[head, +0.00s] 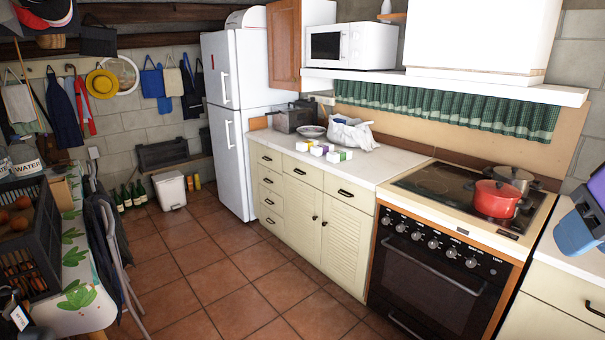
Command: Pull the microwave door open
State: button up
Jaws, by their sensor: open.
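The white microwave (351,46) stands on a white shelf above the counter, right of the fridge. Its door (326,46) has a dark window and looks shut. A light vertical handle (342,46) shows at the door's right side, with the control panel to the right of it. My gripper is not in this view.
The shelf (440,85) carries a green curtain and is beside a wooden cupboard (284,45). Below, the counter (385,166) holds small boxes and a bag. A stove (450,240) with a red pot (495,199) stands right. The tiled floor (215,275) is clear; a cluttered table (75,312) stands left.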

aim_at(327, 45)
jog(key=i+j+u, duration=0.35)
jog(key=i, duration=0.5)
jog(key=i+u, duration=0.4)
jog(key=i, duration=0.45)
jog(key=i+j+z, duration=0.15)
jog(key=i+z, duration=0.3)
jog(key=i, duration=0.3)
jog(key=i+j+z, duration=0.4)
jog(key=i, duration=0.3)
jog(key=i+j+z, duration=0.45)
jog(key=i+j, duration=0.15)
